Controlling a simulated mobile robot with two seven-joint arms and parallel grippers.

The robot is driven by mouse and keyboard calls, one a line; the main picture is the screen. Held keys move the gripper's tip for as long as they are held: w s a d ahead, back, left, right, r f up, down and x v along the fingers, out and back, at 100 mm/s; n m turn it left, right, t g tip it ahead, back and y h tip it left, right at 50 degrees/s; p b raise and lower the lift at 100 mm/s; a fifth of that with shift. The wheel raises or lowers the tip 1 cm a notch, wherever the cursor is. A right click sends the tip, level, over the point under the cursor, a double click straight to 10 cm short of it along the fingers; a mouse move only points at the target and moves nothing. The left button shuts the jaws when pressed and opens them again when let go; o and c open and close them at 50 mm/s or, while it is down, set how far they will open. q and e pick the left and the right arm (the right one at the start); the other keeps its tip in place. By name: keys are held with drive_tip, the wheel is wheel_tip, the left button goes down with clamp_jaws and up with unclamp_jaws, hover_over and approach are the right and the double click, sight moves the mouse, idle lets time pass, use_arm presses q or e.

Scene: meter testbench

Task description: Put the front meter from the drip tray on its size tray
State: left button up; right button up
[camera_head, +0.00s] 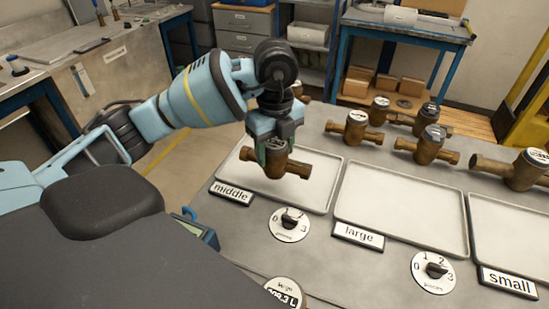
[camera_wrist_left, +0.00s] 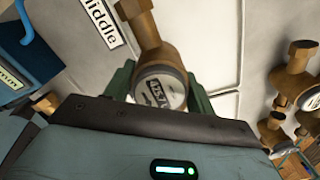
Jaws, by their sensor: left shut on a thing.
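My left gripper (camera_head: 274,146) is shut on a brass water meter (camera_head: 287,166) with a round dial. The meter is over the white tray labelled "middle" (camera_head: 315,200); I cannot tell whether it touches the tray. In the left wrist view the same meter (camera_wrist_left: 160,88) sits between the green fingers (camera_wrist_left: 160,92), dial facing the camera. To the right are the tray labelled "large" (camera_head: 400,220) and the tray labelled "small" (camera_head: 510,245), both empty where visible. My right gripper is not in view.
Several other brass meters stand behind the trays, among them one at centre (camera_head: 355,128), one right of it (camera_head: 428,146) and one at the far right (camera_head: 525,168). Round dials numbered 0 to 3 (camera_head: 290,224) (camera_head: 433,272) lie in front of the trays. A blue-framed bench (camera_head: 400,30) stands behind.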

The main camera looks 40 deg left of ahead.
sight(274, 160)
use_arm(q)
drive_tip(key=shift+w+a+f, duration=0.1)
drive_tip(key=shift+f, duration=0.75)
drive_tip(key=shift+w+a+f, duration=0.1)
drive_tip(key=shift+f, duration=0.7)
drive_tip(key=shift+f, duration=0.15)
drive_tip(key=o, duration=1.5)
drive_tip(key=shift+f, duration=0.1)
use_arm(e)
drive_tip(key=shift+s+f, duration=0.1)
use_arm(q)
wheel_tip(274, 160, up, 12)
drive_tip(key=shift+r+p, duration=0.1)
drive_tip(key=shift+p, duration=0.7)
drive_tip(key=shift+r, duration=0.1)
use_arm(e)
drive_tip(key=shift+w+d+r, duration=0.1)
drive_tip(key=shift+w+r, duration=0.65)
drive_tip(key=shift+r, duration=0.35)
